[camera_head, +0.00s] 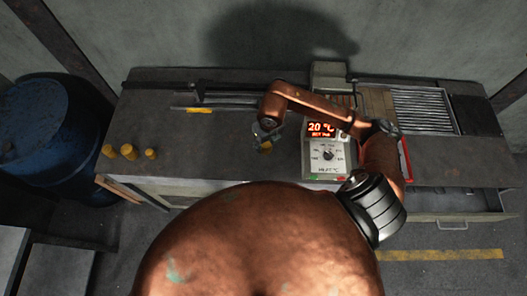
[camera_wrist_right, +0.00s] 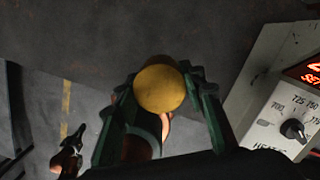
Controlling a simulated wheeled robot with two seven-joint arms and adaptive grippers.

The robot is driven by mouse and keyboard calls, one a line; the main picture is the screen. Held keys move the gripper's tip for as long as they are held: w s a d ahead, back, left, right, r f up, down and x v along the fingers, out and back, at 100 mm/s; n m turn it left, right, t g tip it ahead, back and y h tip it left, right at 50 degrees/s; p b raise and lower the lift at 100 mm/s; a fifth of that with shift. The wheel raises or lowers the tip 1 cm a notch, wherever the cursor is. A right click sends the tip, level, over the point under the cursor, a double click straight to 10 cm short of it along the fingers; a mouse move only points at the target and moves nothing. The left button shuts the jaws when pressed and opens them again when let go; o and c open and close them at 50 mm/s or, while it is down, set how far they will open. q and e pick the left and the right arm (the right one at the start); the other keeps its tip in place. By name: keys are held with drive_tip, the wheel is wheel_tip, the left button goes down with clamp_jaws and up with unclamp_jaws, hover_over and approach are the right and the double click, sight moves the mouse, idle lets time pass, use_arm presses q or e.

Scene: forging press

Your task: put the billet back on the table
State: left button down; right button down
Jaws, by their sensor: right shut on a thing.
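My right gripper (camera_head: 265,137) reaches in over the workbench, left of the heater box. In the right wrist view its green fingers (camera_wrist_right: 160,92) are shut on a yellow round billet (camera_wrist_right: 160,88), whose round end faces the camera. The held billet also shows in the head view (camera_head: 265,147), small and partly hidden by the gripper. I cannot tell its height above the table (camera_head: 215,145). A dark claw on a copper arm, apparently my left gripper (camera_wrist_right: 72,142), shows small at the lower left of the wrist view; its jaws are unclear.
Several yellow billets, among them one (camera_head: 128,152), stand at the table's left end. The heater box (camera_head: 325,155) reads 20 °C, right of the gripper. Dark bars (camera_head: 235,97) lie at the back. A blue barrel (camera_head: 45,135) stands left. Table surface between billets and gripper is clear.

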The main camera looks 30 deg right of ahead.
drive_tip(key=w+f, duration=0.1)
drive_tip(key=w+d+f, duration=0.1)
drive_tip(key=f, duration=0.1)
drive_tip(key=w+d+f, duration=0.1)
drive_tip(key=f, duration=0.1)
drive_tip(key=shift+w+d+f+p, duration=0.1)
drive_tip(key=shift+w+d+p, duration=0.15)
drive_tip(key=shift+p, duration=0.15)
wheel_tip(320, 180, down, 3)
drive_tip(key=shift+r+p, duration=0.15)
drive_tip(key=shift+p, duration=0.45)
drive_tip(key=shift+f, duration=0.2)
drive_tip(key=shift+f, duration=0.2)
drive_tip(key=c, duration=1.2)
unclamp_jaws()
drive_tip(key=shift+c, duration=0.2)
drive_tip(key=shift+r, duration=0.1)
wheel_tip(320, 180, up, 12)
drive_tip(key=s+b, duration=0.1)
drive_tip(key=b, duration=0.1)
drive_tip(key=shift+s, duration=0.3)
